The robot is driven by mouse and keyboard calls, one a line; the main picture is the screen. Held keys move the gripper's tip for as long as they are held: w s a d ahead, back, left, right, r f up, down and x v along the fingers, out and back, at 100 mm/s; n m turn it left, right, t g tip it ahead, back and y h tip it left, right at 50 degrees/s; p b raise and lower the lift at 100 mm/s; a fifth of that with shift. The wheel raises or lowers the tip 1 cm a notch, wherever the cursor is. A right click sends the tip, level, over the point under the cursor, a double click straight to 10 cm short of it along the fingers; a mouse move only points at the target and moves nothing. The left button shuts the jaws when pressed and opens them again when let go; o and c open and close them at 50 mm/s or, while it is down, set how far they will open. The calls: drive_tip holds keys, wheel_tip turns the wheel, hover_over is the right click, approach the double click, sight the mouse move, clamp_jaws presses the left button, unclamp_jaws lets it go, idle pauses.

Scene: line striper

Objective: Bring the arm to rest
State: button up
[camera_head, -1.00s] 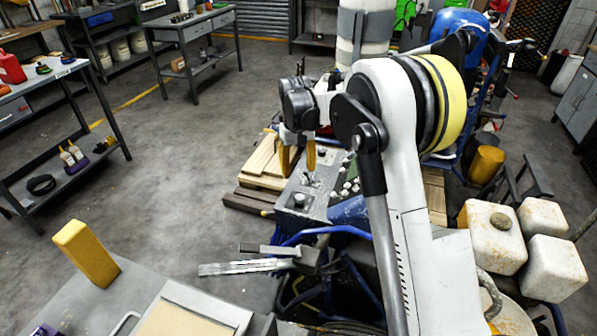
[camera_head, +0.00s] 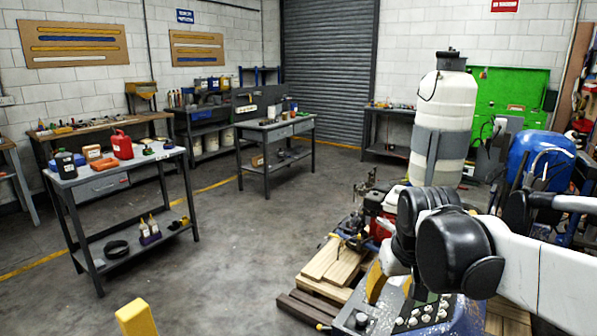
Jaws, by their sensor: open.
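My arm reaches in from the right edge, with white links and black joints in front of the blue line striper. My gripper (camera_head: 391,297) hangs at the lower middle, its yellow fingers pointing down. It is open, and I see nothing held in it. It is partly hidden behind the black wrist joints. The striper's grey control panel (camera_head: 421,318) with white knobs shows just below and beside the fingers. I cannot tell whether the fingers touch it.
Wooden pallets (camera_head: 337,262) lie left of the striper. A white tank (camera_head: 449,105) stands behind my arm. A yellow post (camera_head: 136,318) shows at the bottom left. A workbench with a red can (camera_head: 122,146) is at the left. The floor between is clear.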

drive_tip(key=s+f+t, duration=0.3)
drive_tip(key=s, duration=1.2)
drive_tip(key=shift+m, duration=0.3)
